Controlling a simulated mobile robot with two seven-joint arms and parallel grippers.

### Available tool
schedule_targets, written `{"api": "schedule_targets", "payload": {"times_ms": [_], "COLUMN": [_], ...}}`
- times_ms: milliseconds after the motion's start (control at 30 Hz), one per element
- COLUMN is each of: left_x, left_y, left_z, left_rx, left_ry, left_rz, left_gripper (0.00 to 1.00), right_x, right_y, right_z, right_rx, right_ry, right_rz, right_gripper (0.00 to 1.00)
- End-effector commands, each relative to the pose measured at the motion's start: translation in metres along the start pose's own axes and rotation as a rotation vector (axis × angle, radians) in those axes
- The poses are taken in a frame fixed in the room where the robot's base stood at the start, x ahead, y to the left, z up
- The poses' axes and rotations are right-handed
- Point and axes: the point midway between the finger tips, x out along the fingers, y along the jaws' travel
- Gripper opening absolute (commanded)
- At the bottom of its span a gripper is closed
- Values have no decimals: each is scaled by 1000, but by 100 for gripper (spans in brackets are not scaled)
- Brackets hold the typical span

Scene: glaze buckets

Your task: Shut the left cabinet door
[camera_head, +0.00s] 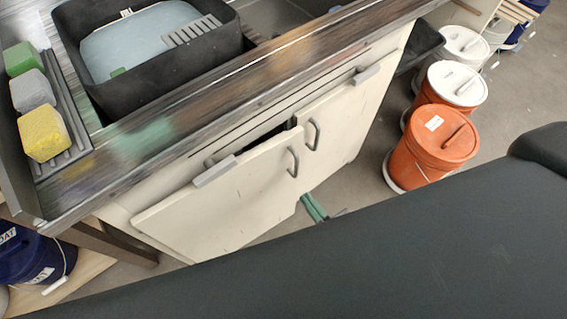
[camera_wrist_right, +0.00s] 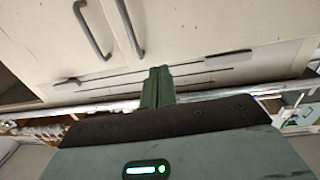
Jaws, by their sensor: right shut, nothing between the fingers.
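The left cabinet door (camera_head: 222,207) is a cream panel with a grey bar handle (camera_head: 293,161). It stands ajar, its top edge out from the cabinet front with a dark gap behind it. The right cabinet door (camera_head: 343,125) looks flush. My right gripper (camera_head: 313,207) shows as green fingertips low beside the free edge of the left door, partly hidden by my dark arm. In the right wrist view its green fingers (camera_wrist_right: 158,86) are shut and empty, in front of the cabinet front; contact cannot be told. My left gripper is not in view.
A worktop (camera_head: 150,135) above holds a black basin (camera_head: 165,90) and coloured sponges (camera_head: 43,132). Orange buckets (camera_head: 432,150) with white or orange lids stand on the floor at right. Floor between cabinet and orange buckets is clear.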

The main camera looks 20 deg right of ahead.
Motion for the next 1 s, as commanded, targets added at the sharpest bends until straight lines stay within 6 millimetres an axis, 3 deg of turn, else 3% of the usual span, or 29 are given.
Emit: {"api": "schedule_targets", "payload": {"times_ms": [533,733,1000], "left_x": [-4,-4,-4], "left_y": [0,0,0], "left_z": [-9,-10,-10], "left_rx": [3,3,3], "left_ry": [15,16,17], "left_rz": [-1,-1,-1], "left_gripper": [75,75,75], "right_x": [98,115,119], "right_y": [0,0,0], "right_z": [-2,0,0], "right_rx": [-2,-2,-2], "right_ry": [3,1,1], "right_rz": [0,-1,0], "right_gripper": [0,0,0]}}
